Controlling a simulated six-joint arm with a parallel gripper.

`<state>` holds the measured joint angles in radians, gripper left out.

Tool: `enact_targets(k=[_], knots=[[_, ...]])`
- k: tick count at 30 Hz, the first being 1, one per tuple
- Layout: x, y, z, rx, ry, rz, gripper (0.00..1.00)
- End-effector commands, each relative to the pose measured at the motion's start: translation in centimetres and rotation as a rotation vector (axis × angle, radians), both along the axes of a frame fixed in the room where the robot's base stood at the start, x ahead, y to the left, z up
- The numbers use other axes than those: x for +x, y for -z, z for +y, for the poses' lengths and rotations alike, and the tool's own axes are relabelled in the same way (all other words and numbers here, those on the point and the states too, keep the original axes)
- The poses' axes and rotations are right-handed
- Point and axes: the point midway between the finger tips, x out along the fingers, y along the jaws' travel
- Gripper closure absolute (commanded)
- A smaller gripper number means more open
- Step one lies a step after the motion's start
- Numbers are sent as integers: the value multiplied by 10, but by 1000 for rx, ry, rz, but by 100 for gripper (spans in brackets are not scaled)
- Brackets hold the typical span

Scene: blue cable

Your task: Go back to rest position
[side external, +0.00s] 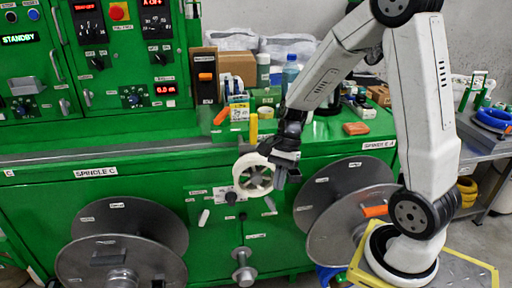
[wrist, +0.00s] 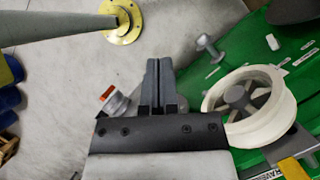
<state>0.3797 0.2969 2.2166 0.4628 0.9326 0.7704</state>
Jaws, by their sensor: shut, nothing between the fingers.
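My gripper (side external: 287,170) is shut and empty, in front of the green machine's front edge. In the wrist view its two grey fingers (wrist: 157,80) lie together with nothing between them. A white ring-shaped wheel (side external: 253,175) on the machine front is just left of my gripper in the side external view. It also shows in the wrist view (wrist: 285,100), to the right of the fingers and apart from them. No blue cable can be made out near my gripper.
The green machine (side external: 110,155) fills the left and middle. Metal discs (side external: 130,225) stand at its front, with another pair (side external: 350,190) on the right. Bottles and boxes (side external: 245,75) crowd its top. A side table (side external: 480,150) holds a blue coil (side external: 494,119). Grey floor is open below my gripper.

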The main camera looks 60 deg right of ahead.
Motion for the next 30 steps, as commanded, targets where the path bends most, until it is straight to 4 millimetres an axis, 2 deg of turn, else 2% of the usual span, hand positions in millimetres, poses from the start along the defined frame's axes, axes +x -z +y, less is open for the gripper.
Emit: enact_targets(k=[9, 15, 21, 30], knots=[[-19, 5, 29, -284, -802, -332, 100], [-23, 2, 45, -404, -1226, -497, 100], [-24, 0, 53, -455, -1419, -571, 100], [-24, 0, 54, -459, -1435, -577, 100]])
